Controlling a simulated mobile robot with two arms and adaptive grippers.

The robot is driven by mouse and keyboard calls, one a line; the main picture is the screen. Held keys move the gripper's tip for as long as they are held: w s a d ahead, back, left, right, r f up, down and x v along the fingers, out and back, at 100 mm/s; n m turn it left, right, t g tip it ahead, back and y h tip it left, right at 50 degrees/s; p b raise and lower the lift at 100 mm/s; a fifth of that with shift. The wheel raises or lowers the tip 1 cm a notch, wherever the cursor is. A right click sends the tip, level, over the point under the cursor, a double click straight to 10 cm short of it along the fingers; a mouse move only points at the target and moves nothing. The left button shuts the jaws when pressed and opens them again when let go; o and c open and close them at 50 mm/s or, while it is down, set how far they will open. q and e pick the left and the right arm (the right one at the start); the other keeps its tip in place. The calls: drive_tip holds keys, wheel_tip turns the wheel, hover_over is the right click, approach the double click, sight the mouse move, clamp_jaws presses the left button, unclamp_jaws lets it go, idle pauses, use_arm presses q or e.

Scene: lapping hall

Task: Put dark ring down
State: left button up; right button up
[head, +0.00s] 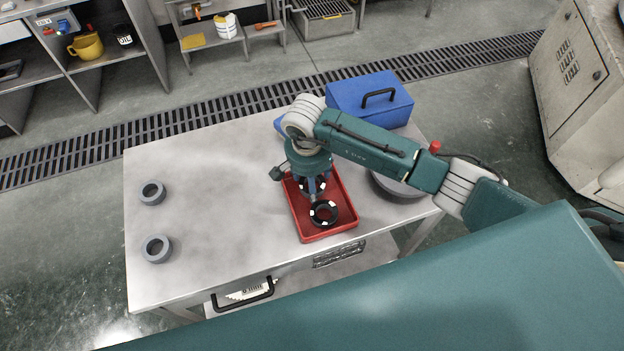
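My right gripper (314,192) points down over the red tray (344,226), its fingers low at the tray's middle. A dark ring with white marks (312,186) sits at the fingers, partly covered by them. I cannot tell whether they grip it or whether it rests on the tray floor. A second dark ring with white marks (323,213) lies flat in the tray's near part, just in front of the fingers. My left gripper is out of view.
Two grey rings (152,192) (156,249) lie on the left of the metal table (220,200), with clear surface between them and the tray. A blue toolbox (370,98) stands at the back right. A round grey object (398,187) is partly under my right arm.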

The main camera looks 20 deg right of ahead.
drive_tip(key=shift+r, duration=0.45)
wheel_tip(320, 180, up, 11)
drive_tip(key=s+a+b, duration=0.1)
drive_tip(key=b, duration=0.2)
drive_tip(key=shift+r, duration=0.2)
drive_tip(key=shift+f, duration=0.1)
